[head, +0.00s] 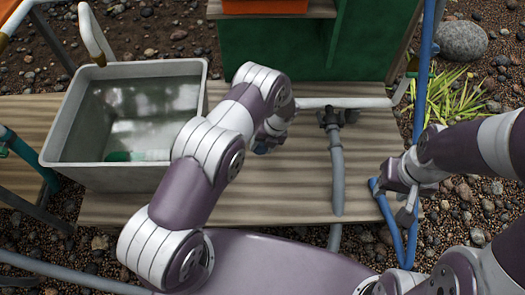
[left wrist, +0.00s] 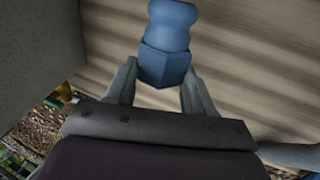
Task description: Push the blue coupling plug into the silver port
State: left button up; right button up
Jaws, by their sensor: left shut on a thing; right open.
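The blue coupling plug (left wrist: 168,40) sits between the two fingers of my left gripper (left wrist: 160,74) in the left wrist view, with a hexagonal base nearest the palm and a rounded, waisted part beyond. In the head view my left gripper (head: 265,146) is low over the wooden deck, and only a small blue bit of the plug (head: 261,150) shows. I cannot clearly make out the silver port; a pale horizontal pipe (head: 360,103) lies just right of the gripper. My right gripper (head: 393,199) is open by the deck's right edge, close to a blue hose (head: 384,207).
A grey tub of water (head: 62,128) stands left of my left arm. A green housing (head: 275,45) is behind. A dark valve (head: 328,115) with a grey hose (head: 337,170) joins the pale pipe.

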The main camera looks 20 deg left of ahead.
pick_arm(q)
jog(key=shift+w, duration=0.15)
jog(key=shift+w+a+b, duration=0.15)
jog(key=shift+w+b, duration=0.15)
jog(key=shift+w, duration=0.1)
dwell(0.4)
jog(key=shift+w+a+b, duration=0.15)
jog(key=shift+w+b, duration=0.35)
jog(key=shift+w, duration=0.05)
dwell(0.4)
jog(key=shift+w+a, duration=0.1)
jog(key=shift+w, duration=0.1)
jog(key=shift+w+a+b, duration=0.1)
jog(key=shift+w+b, duration=0.35)
jog(key=shift+b, duration=0.1)
dwell(0.5)
jog(key=shift+w+a+b, duration=0.1)
jog(key=shift+w+b, duration=0.2)
jog(key=shift+w, duration=0.05)
jog(key=shift+w, duration=0.1)
dwell(0.3)
jog(key=shift+w+a+b, duration=0.1)
jog(key=shift+w+b, duration=0.15)
jog(key=shift+b, duration=0.15)
jog(key=shift+r, duration=0.1)
